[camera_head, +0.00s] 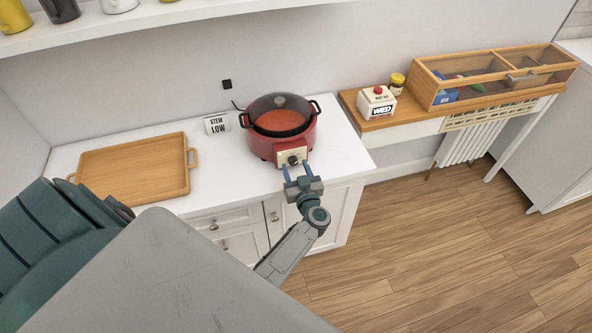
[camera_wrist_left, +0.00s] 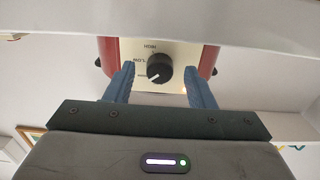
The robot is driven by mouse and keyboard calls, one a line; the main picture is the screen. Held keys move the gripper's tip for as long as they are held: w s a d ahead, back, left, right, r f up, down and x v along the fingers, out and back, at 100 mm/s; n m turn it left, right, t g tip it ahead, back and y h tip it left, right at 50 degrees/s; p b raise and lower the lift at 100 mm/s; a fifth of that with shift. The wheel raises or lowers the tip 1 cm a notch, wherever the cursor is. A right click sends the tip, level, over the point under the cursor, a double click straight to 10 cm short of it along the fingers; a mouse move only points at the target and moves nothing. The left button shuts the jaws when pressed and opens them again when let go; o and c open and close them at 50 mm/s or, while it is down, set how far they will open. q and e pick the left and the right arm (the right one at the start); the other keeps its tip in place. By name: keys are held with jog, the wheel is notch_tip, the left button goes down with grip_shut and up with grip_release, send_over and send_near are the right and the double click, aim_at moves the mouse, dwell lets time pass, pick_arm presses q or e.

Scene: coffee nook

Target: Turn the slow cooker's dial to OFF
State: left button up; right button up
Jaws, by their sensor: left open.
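The red slow cooker (camera_head: 262,146) with a glass lid stands on the white counter. Its black dial (camera_head: 292,160) is on a cream front panel and also shows in the left wrist view (camera_wrist_left: 159,68). There the panel lettering looks inverted, and the dial's white mark points to the lower left of the picture, near small, unclear lettering. My left gripper (camera_head: 298,169) is open in front of the dial, its blue fingers on either side of it. I see no clear contact between fingers and dial. My right gripper is not in view.
A card reading "STEW LOW" (camera_head: 217,123) stands left of the cooker. A wooden tray (camera_head: 134,168) lies further left. At right, a wooden shelf (camera_head: 388,117) holds a white box with a red button (camera_head: 377,103), a yellow-lidded jar (camera_head: 397,83) and a wooden case (camera_head: 430,85).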

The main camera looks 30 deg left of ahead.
pick_arm(q)
jog(key=shift+w+a, duration=0.25)
jog(key=shift+a, duration=0.05)
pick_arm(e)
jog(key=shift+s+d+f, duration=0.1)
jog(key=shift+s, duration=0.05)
pick_arm(q)
jog(key=c, duration=0.9)
jog(key=shift+c, duration=0.3)
jog(key=shift+n, duration=1.4)
jog(key=n, duration=0.2)
jog(key=shift+n, duration=0.3)
jog(key=n+b, duration=0.1)
jog(key=n, duration=0.2)
jog(key=shift+n, duration=0.7)
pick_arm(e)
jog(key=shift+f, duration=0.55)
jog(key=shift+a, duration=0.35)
